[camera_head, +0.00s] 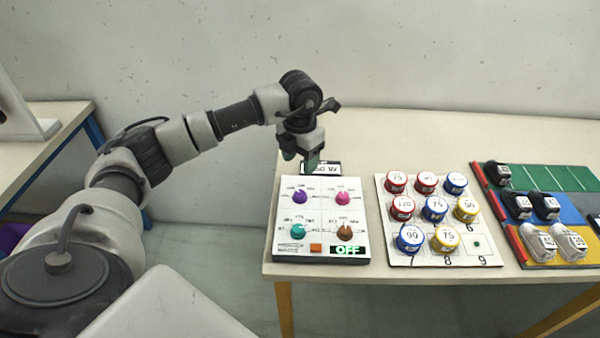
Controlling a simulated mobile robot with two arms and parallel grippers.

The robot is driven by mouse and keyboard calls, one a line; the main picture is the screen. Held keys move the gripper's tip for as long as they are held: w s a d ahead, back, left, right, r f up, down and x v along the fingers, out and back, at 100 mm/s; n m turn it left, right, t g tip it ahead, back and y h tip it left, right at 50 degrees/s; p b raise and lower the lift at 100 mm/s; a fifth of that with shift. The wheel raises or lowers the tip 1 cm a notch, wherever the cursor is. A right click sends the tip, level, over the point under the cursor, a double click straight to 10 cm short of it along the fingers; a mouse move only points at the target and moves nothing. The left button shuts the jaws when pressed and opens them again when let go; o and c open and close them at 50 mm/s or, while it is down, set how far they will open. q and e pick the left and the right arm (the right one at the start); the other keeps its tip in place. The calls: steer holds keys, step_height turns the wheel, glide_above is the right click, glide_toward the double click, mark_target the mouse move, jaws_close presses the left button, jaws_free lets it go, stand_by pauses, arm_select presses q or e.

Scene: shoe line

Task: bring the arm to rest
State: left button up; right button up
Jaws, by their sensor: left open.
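My left arm reaches in from the left, and its gripper (308,163) points down at the back edge of the control panel. The gripper is open and nothing shows between its fingers. It partly covers a small black sign (326,168) behind the panel. The white control panel (322,215) has purple, pink, teal and brown knobs, an orange button (316,247) and a green display (347,250) that reads OFF. I cannot tell whether the fingertips touch anything. My right gripper is not in view.
Right of the panel, a white numbered board (398,255) holds several red, blue and yellow round tins; square 9 has none. Farther right, a coloured mat (540,178) carries several black and pale shoes. Another table (62,122) stands at the left, across a floor gap.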

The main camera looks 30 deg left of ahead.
arm_select(q)
steer(key=shift+r, duration=0.3)
